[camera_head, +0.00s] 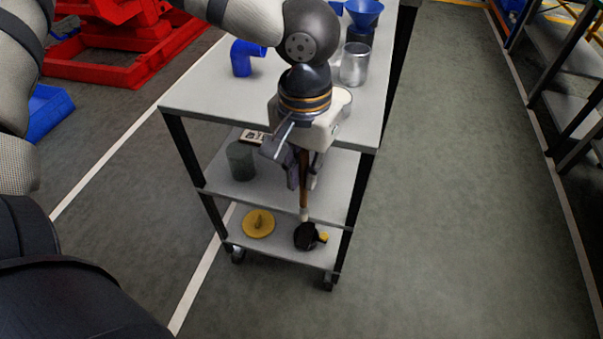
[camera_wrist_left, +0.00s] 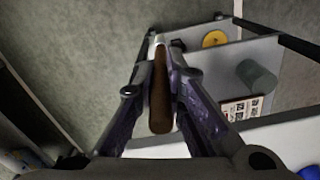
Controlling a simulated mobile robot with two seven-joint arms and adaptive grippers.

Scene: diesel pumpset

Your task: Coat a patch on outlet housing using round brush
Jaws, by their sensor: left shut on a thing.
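My left gripper (camera_head: 303,184) points down in front of the cart and is shut on the round brush (camera_head: 304,196). In the left wrist view the brush's brown handle (camera_wrist_left: 160,95) lies between the two fingers, with a pale metal part near the fingertips. The brush hangs handle up, its lower end reaching in front of the cart's bottom shelf in the head view. Its bristles cannot be told apart from a black object there. I cannot identify the outlet housing with certainty. My right gripper is not in view.
The grey cart (camera_head: 190,100) carries a blue elbow pipe (camera_head: 242,60), a clear jar (camera_head: 354,64) and a blue funnel (camera_head: 363,12) on top. Lower shelves hold a grey-green cylinder (camera_head: 240,160) and a yellow disc (camera_head: 259,224). Red machinery (camera_head: 110,50) stands upper left. The right-hand floor is clear.

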